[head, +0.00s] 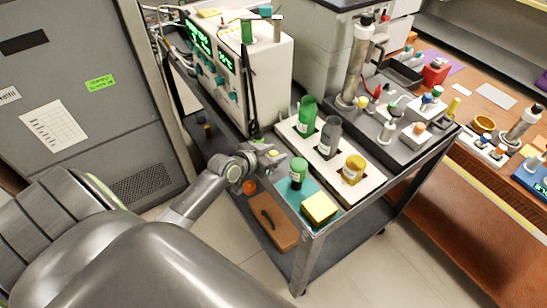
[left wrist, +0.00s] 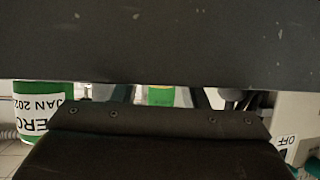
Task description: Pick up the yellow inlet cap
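My left gripper (head: 270,155) reaches in from the left to the near left edge of the cart's top, beside the green-capped bottle (head: 298,172). Its fingers look spread apart. A small yellowish spot shows between the fingertips, too small to identify as the yellow inlet cap. In the left wrist view a small green and yellow item (left wrist: 161,96) shows in the gap between the fingers, mostly hidden by the gripper body. I cannot tell whether it is touched. My right gripper is not in view.
The cart tray holds a green bottle (head: 308,113), a grey bottle (head: 329,137), a yellow-brown bottle (head: 354,169) and a yellow block (head: 319,207). A white instrument (head: 268,72) stands behind the gripper. A brown case (head: 273,222) lies on the lower shelf.

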